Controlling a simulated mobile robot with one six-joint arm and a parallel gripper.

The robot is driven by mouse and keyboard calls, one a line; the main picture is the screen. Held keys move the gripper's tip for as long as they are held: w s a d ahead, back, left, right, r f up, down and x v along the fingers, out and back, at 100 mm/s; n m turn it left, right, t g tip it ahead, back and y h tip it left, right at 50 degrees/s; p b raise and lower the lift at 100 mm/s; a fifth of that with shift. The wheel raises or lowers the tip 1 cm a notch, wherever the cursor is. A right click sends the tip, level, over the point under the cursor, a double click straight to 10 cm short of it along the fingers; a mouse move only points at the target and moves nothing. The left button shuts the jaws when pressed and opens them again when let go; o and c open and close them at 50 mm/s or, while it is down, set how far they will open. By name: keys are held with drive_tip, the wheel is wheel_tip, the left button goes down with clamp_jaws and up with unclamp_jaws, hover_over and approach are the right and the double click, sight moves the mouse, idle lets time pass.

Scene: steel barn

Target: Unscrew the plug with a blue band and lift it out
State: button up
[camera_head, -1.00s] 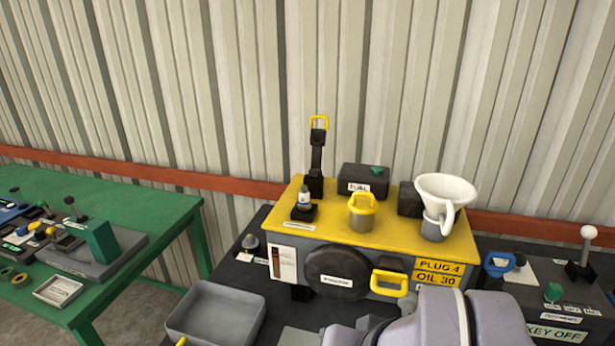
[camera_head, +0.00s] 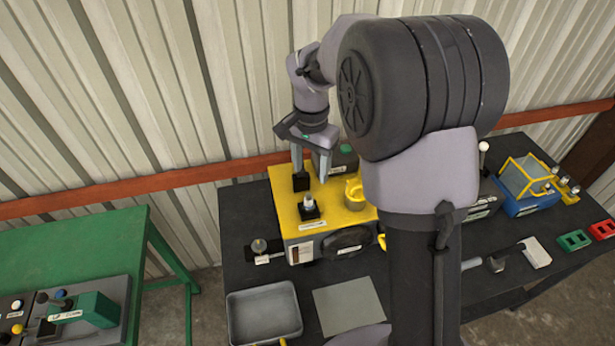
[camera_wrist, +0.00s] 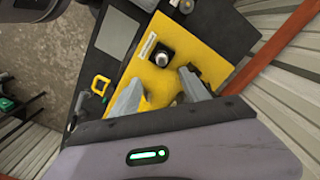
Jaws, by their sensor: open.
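The plug (camera_head: 309,203) is a small light, silvery piece with a faint bluish tint in the head view; its band is too small to make out clearly. It stands upright in a black square base on the yellow housing (camera_head: 290,215), near its front left corner. It also shows in the wrist view (camera_wrist: 162,55), beyond my fingertips. My gripper (camera_head: 310,170) points down above the housing, behind and above the plug. Its fingers are apart with nothing between them, and they do not touch the plug. They also show in the wrist view (camera_wrist: 158,88).
A grey tray (camera_head: 262,312) and a flat grey sheet (camera_head: 349,306) lie in front. A blue crate (camera_head: 530,205) stands at right. My arm hides the housing's right side.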

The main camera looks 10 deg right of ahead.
sight(309, 195)
drive_tip(key=f, duration=1.2)
drive_tip(key=shift+w+a+f, duration=0.1)
drive_tip(key=shift+a+f, duration=0.1)
drive_tip(key=shift+a, duration=0.1)
clamp_jaws()
drive_tip(key=n, duration=0.4)
drive_tip(key=shift+r+p, duration=0.1)
drive_tip(key=shift+p, duration=0.2)
drive_tip(key=n+p, duration=0.1)
drive_tip(key=n, duration=0.4)
drive_tip(key=shift+n, duration=0.3)
drive_tip(key=n+p, duration=0.1)
drive_tip(key=n, duration=0.3)
drive_tip(key=shift+n, duration=0.4)
drive_tip(key=n, duration=0.4)
drive_tip(key=shift+p, duration=0.35)
